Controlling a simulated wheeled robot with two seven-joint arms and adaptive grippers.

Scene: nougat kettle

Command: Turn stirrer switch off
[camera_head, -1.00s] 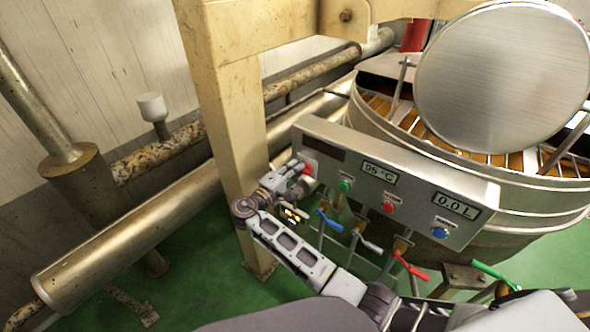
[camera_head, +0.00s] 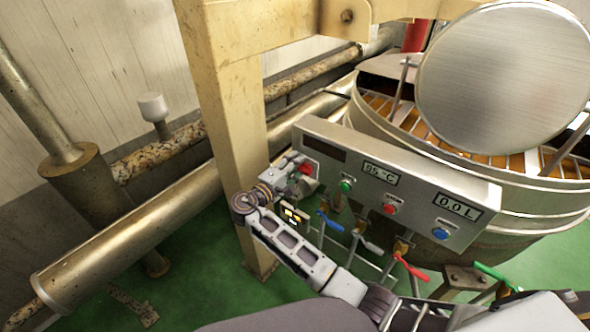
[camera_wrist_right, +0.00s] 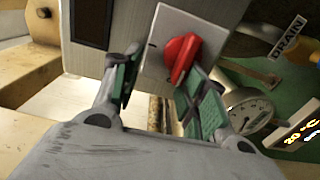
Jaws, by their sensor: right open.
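The stirrer switch is most likely the red knob (camera_head: 306,168) at the left end of the grey control panel (camera_head: 450,190); no label for it is readable. In the right wrist view the red knob (camera_wrist_right: 182,57) sits on a white square plate (camera_wrist_right: 158,38), its handle slanted. My right gripper (camera_head: 296,168) is at that end of the panel. In the wrist view its green-padded fingers (camera_wrist_right: 160,85) are apart, with the knob just beyond and close to the right-hand finger. I cannot tell whether they touch. My left gripper is not in view.
The panel also has a green button (camera_head: 346,186), a red button (camera_head: 389,208) and a blue button (camera_head: 440,233). Several valve levers hang below, including a blue one (camera_head: 329,221). A beige post (camera_head: 238,130) stands left of the panel. A round gauge (camera_wrist_right: 249,112) is near the gripper.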

